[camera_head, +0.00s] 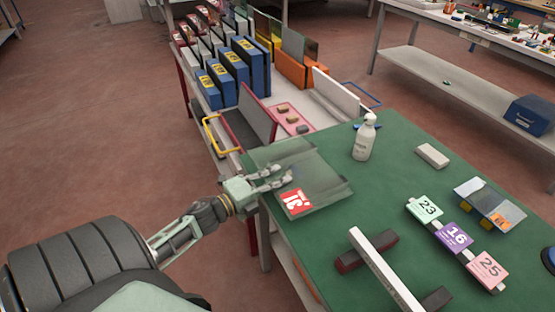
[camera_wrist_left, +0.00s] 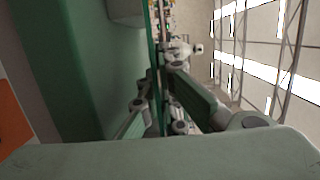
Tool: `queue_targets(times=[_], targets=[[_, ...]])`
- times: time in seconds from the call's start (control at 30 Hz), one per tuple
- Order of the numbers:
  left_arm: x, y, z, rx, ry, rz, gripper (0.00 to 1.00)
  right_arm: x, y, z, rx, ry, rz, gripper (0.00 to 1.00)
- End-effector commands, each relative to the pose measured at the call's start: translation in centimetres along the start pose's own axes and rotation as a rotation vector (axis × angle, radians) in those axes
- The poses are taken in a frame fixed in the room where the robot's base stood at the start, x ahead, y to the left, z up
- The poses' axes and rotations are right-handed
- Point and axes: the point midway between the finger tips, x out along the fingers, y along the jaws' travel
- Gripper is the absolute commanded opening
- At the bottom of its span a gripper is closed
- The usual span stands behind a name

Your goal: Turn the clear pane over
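The clear pane (camera_head: 318,172) lies roughly flat at the left end of the green table, with a red and white numbered label (camera_head: 297,201) at its near corner. My left gripper (camera_head: 287,174) reaches in from the left at the pane's left side. In the left wrist view the pane (camera_wrist_left: 156,45) is seen edge-on, a thin green line between my left fingers (camera_wrist_left: 163,80). One finger is on each side, and they look closed on it; the exact contact is partly hidden. My right gripper is not in view.
A white bottle (camera_head: 364,138) stands just beyond the pane. A pale block (camera_head: 432,155), numbered cards (camera_head: 457,237) and a long white bar (camera_head: 384,268) lie on the green table (camera_head: 400,185). A rack of blue binders (camera_head: 228,76) stands behind to the left.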

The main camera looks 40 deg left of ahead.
Motion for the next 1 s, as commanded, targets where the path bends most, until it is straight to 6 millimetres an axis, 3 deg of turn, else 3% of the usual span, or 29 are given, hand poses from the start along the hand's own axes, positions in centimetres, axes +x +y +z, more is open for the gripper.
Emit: queue_targets(times=[0.33, 0.67, 0.83, 1.0], targets=[[0.0, 0.1, 0.0, 0.000, 0.000, 0.000, 0.27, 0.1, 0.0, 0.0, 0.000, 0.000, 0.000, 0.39], [-0.3, 0.4, 0.0, -0.001, -0.001, 0.006, 0.27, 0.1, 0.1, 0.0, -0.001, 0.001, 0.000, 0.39], [-2.3, 0.4, 0.0, -0.002, -0.002, 0.007, 0.27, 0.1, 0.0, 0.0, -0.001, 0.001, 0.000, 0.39], [-6.0, 0.4, 0.0, -0.003, -0.002, 0.007, 0.27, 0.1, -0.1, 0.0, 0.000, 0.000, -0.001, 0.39]])
